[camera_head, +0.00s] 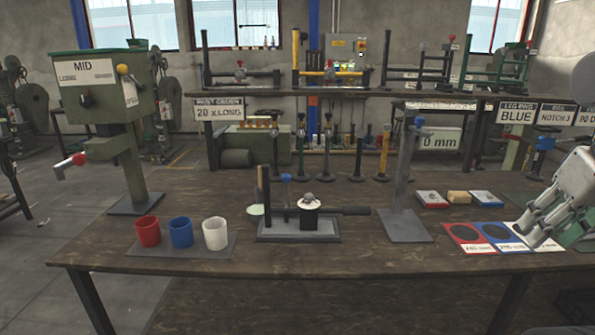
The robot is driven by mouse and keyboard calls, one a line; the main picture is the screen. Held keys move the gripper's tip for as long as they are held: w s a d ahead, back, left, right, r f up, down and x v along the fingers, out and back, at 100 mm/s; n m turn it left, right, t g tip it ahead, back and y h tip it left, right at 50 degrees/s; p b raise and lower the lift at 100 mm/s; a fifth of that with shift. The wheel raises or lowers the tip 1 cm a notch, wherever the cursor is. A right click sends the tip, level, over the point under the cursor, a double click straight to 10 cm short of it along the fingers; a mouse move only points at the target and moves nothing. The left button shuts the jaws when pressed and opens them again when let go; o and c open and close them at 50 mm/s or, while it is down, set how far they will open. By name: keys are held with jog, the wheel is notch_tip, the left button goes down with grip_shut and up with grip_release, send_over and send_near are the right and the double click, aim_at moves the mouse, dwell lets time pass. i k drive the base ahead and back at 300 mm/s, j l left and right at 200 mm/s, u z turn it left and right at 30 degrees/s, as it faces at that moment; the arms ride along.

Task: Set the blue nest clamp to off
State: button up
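A fixture with a grey base plate (270,234) stands on the middle of the table. On it, a thin upright lever with a blue knob (286,178) rises left of a black cylinder (309,218) with a grey rounded top. This blue-knobbed lever looks like the nest clamp. It stands about vertical; I cannot read any on or off marking. My gripper (531,234) is at the right edge, pointing down-left over the coloured cards, far from the fixture. No object shows in it, and its finger gap is unclear.
Red, blue and white cups (181,233) stand left of the fixture. A green press (103,92) stands at left. A grey post with a blue top (404,180) stands between the fixture and my gripper. Small boxes (458,197) and circle-marked cards (467,234) lie at right.

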aim_at(285, 177)
jog(key=u, duration=0.6)
jog(key=i+j, duration=0.95)
jog(key=u, duration=0.05)
